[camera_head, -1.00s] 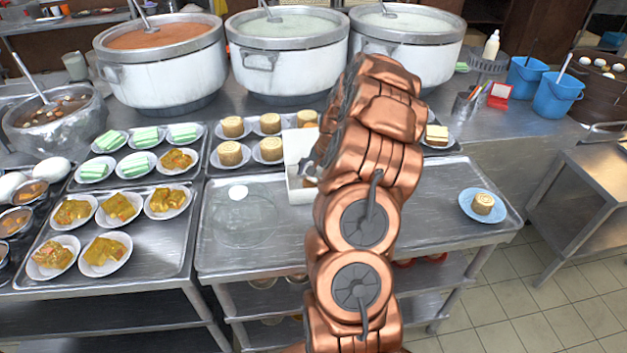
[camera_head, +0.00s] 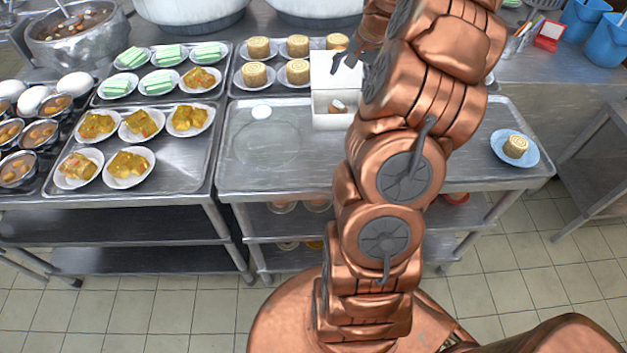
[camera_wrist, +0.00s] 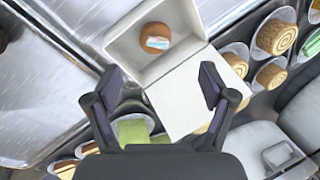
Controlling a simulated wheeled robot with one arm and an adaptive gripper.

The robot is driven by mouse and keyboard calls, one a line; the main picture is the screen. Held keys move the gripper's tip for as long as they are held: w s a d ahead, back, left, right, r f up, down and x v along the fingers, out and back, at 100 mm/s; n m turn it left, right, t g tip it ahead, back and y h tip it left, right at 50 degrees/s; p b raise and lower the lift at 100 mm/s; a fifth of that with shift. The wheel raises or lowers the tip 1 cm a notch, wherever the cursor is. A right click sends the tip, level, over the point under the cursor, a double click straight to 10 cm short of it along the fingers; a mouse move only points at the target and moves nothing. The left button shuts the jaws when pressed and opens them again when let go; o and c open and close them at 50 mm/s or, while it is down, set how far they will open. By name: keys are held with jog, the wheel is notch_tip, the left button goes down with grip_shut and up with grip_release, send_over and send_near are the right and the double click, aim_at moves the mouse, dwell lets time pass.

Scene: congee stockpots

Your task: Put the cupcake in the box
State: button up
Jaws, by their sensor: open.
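A white box (camera_head: 330,122) with its lid up stands on the steel table, partly hidden by my arm. It also shows in the wrist view (camera_wrist: 128,44), with its lid (camera_wrist: 185,103) folded back. The cupcake (camera_head: 338,105), small and brown, lies inside the box. In the wrist view the cupcake (camera_wrist: 156,38) shows a pale top with a bluish stripe and looks tipped on its side. My gripper (camera_wrist: 160,84) is open and empty, its fingers apart over the lid side of the box, clear of the cupcake. In the head view its dark fingers show beside the lid.
A tray with rolled cakes (camera_head: 255,74) is behind the box. Trays of green cakes and yellow pastries (camera_head: 129,164) are at left. A blue plate (camera_head: 530,152) with a rolled cake is at right. The table (camera_head: 290,178) left of the box is mostly clear.

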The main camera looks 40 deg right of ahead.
jog(key=s+a+r+n+g, duration=0.1)
jog(key=s+a+r+n, duration=0.1)
jog(key=a, duration=0.7)
jog(key=s+a+r+n+g, duration=0.1)
jog(key=s+a+r+n, duration=0.15)
jog(key=a, duration=0.65)
jog(key=s+a+r+n+g, duration=0.1)
jog(key=a+n, duration=0.2)
jog(key=a, duration=0.6)
jog(key=s+a+f+n+g, duration=0.1)
jog(key=s+a+n, duration=0.2)
jog(key=s, duration=0.7)
jog(key=s+a+f+n+g+h, duration=0.1)
jog(key=s+a+n, duration=0.2)
jog(key=s+a, duration=0.4)
jog(key=s, duration=0.4)
jog(key=shift+s+a+f, duration=0.15)
jog(key=shift+s+f, duration=0.05)
jog(key=shift+f, duration=0.05)
